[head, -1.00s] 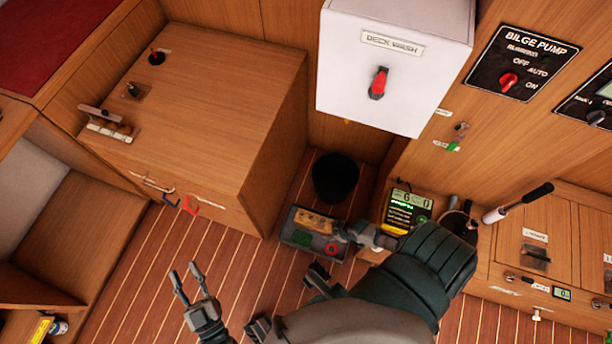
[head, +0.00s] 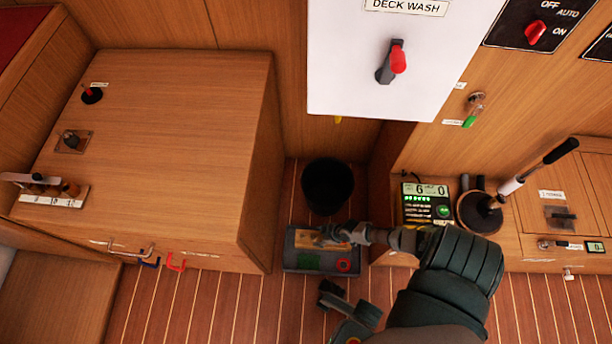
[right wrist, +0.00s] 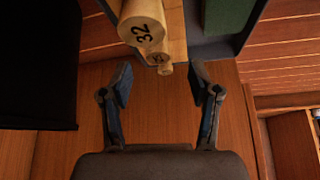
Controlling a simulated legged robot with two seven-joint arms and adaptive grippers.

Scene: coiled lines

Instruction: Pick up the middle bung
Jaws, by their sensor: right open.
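In the right wrist view I see pale wooden bungs end-on: a large one marked 32 (right wrist: 143,30), a smaller middle bung (right wrist: 158,58) below it, and a still smaller one (right wrist: 166,70). They lie in a grey tray (head: 293,262) on the floor, where the head view shows them only as a small wooden patch, partly covered by my gripper. My right gripper (right wrist: 161,84) is open and empty, its fingers spread to either side of the smaller bung ends and apart from them. In the head view it reaches over the tray (head: 325,238).
A black bucket (head: 328,186) stands just behind the tray. The tray also holds a green pad (head: 308,262) and a red ring (head: 344,265). A wooden cabinet (head: 160,130) is at left; a white deck wash box (head: 385,60) hangs above. The plank floor in front is clear.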

